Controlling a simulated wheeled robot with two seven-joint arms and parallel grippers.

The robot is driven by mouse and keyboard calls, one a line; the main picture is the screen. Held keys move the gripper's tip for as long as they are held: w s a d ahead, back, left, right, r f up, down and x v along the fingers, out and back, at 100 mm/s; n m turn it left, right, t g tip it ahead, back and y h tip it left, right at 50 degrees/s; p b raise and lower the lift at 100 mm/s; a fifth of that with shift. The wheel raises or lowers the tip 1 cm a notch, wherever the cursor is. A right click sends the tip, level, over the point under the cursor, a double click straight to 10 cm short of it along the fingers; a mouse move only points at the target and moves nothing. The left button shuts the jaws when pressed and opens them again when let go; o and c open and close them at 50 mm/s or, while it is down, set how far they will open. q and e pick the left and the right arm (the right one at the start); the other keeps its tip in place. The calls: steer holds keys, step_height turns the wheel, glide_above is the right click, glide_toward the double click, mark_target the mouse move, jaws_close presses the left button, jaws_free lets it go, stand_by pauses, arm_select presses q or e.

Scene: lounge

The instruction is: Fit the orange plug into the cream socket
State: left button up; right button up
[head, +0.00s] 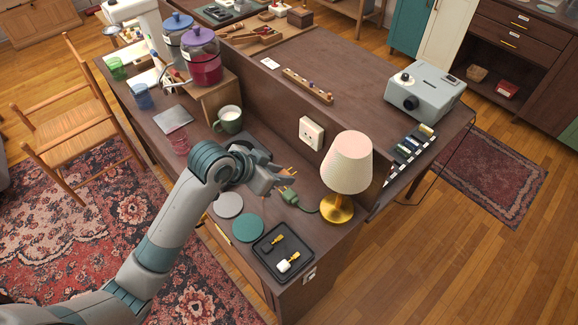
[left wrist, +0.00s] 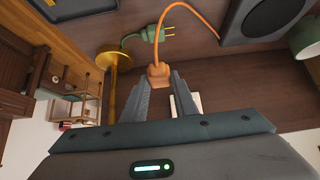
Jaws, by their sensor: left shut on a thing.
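The orange plug (left wrist: 158,76) is held between the fingertips of my left gripper (left wrist: 162,82), and its orange cord runs up and away in the left wrist view. In the head view my left gripper (head: 278,180) is over the desk, left of and below the cream socket (head: 312,133), clear of it. The socket sits on the upright panel at the back of the desk. In the left wrist view a pale plate (left wrist: 185,104), probably this socket, is partly hidden by a finger. My right gripper is not in view.
A green plug (head: 289,196) with metal prongs lies below my left gripper, its cord leading to the brass lamp (head: 347,165). A black tray (head: 283,252), green disc (head: 248,228) and green mug (head: 229,120) stand nearby.

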arm_select(q)
steer(key=s+a+r+m+b, duration=0.1)
steer(key=s+a+r+b, duration=0.1)
steer(key=a+b, duration=0.2)
steer(key=s+a+r+g+b, duration=0.1)
steer(key=s+a+r+b, duration=0.2)
steer(key=a, duration=0.8)
steer(key=shift+s+r+m+h+b, duration=0.15)
steer(key=shift+s+m+h+b, duration=0.1)
steer(key=shift+m+h+b, duration=0.2)
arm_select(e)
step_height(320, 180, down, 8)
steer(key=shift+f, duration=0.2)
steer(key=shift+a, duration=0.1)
